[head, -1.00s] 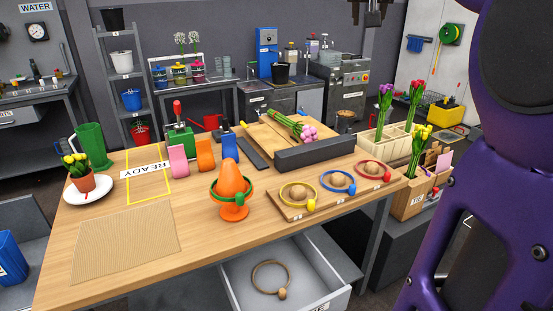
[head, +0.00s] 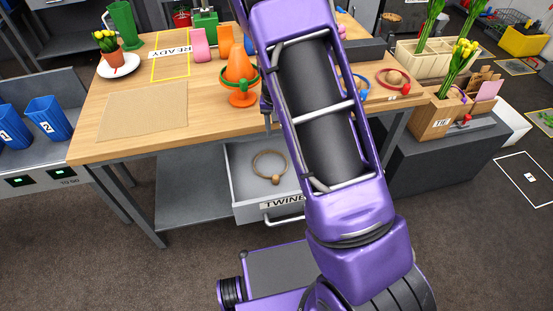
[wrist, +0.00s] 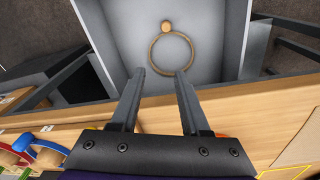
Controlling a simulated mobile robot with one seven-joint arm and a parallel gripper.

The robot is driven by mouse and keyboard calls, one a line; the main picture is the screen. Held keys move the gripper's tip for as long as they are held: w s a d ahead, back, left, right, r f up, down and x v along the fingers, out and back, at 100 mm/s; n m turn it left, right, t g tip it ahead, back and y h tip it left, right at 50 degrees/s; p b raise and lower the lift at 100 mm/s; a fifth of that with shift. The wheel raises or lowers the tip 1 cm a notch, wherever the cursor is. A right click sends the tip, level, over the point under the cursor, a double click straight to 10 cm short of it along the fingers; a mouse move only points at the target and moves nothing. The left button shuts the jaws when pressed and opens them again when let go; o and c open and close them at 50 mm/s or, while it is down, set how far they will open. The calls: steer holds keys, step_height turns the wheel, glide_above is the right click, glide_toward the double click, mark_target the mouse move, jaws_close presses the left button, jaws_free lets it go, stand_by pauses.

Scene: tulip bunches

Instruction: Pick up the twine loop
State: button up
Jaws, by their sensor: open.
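The twine loop (head: 276,180) is a tan ring with a small round wooden bead. It lies on the floor of the open grey drawer (head: 241,190), whose front label partly reads TWINE. In the wrist view the loop (wrist: 166,26) lies just beyond my fingertips, with its bead on the far side. My gripper (wrist: 160,74) is open and empty, its two dark fingers pointing into the drawer (wrist: 225,32) from above the table edge. The fingers appear apart from the loop. In the head view my arm hides most of the gripper and the drawer's right part.
The wooden table (head: 190,115) stands above and behind the drawer. An orange cone with a green ring (head: 240,75) is near its front edge. A red ring (head: 393,80) sits on a board to the right. A tan mat (head: 143,112) lies at left.

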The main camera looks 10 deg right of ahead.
step_height(320, 180, down, 5)
steer(key=s, duration=0.3)
steer(key=b, duration=0.1)
glide_above(276, 183)
steer(key=shift+g+y, duration=0.3)
step_height(276, 183, down, 9)
steer(key=shift+d+f, duration=0.1)
steer(key=shift+f, duration=3.25)
steer(key=shift+w, duration=0.1)
jaws_close()
